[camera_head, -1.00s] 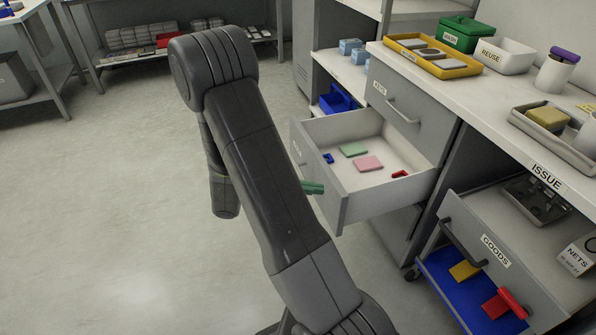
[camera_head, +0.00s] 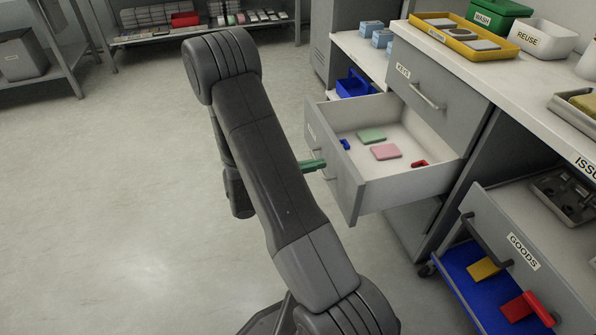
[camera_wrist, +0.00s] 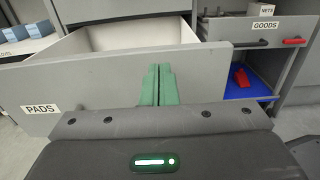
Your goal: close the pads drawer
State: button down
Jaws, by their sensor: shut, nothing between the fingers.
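The pads drawer (camera_head: 420,178) stands pulled out of the grey cabinet. Inside it lie a green pad (camera_head: 371,135), a pink pad (camera_head: 386,152), a small blue item (camera_head: 345,144) and a red item (camera_head: 419,164). My gripper (camera_head: 322,163) has green fingers and is at the outer side of the drawer front, mostly hidden behind my arm. In the wrist view the shut, empty fingers (camera_wrist: 160,72) point at the grey drawer front (camera_wrist: 100,88), right of its PADS label (camera_wrist: 40,109). I cannot tell whether they touch it.
A closed drawer (camera_head: 440,90) is above the pads drawer. The goods drawer (camera_head: 500,240) stands open at the right, with a blue tray (camera_head: 470,285) below. A blue bin (camera_head: 355,85) is on a shelf behind. The floor (camera_head: 120,200) at left is clear.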

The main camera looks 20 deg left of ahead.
aim_at(342, 159)
jog(key=shift+b+x, duration=0.6)
jog(key=shift+x, duration=1.75)
jog(key=shift+w+d, duration=0.1)
jog(key=x, duration=2.8)
jog(key=shift+p, duration=0.35)
